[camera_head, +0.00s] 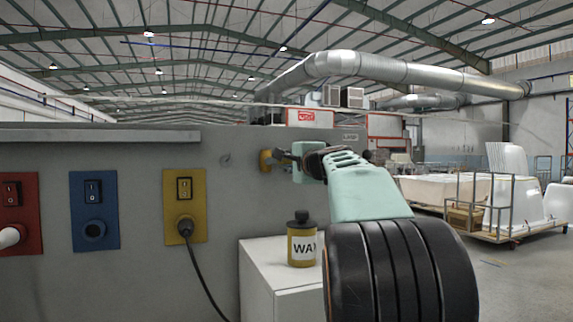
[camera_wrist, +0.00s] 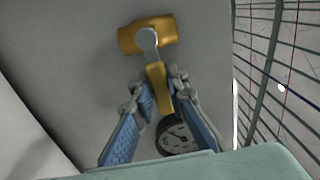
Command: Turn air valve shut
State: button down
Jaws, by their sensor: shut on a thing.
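The air valve (camera_wrist: 147,38) is a brass-yellow body with a round grey hub, fixed to the grey wall panel. It also shows in the head view (camera_head: 266,160), just left of my gripper. Its yellow lever (camera_wrist: 157,77) points down from the hub, tilted slightly right, in the wrist view. My gripper (camera_wrist: 166,82) is shut on the lever, with a blue-padded finger on each side of it. In the head view my gripper (camera_head: 285,158) reaches the valve from the right, and the lever is mostly hidden there.
A round gauge (camera_wrist: 177,137) sits below the lever, partly behind my fingers. Red (camera_head: 18,215), blue (camera_head: 94,208) and yellow (camera_head: 185,205) switch plates are on the panel, with a black cable from the yellow one. A labelled bottle (camera_head: 301,243) stands on a white cabinet (camera_head: 275,285) below.

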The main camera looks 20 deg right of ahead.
jog(key=c, duration=1.9)
grip_release()
jog(key=s, duration=1.2)
jog(key=shift+d+r, duration=0.1)
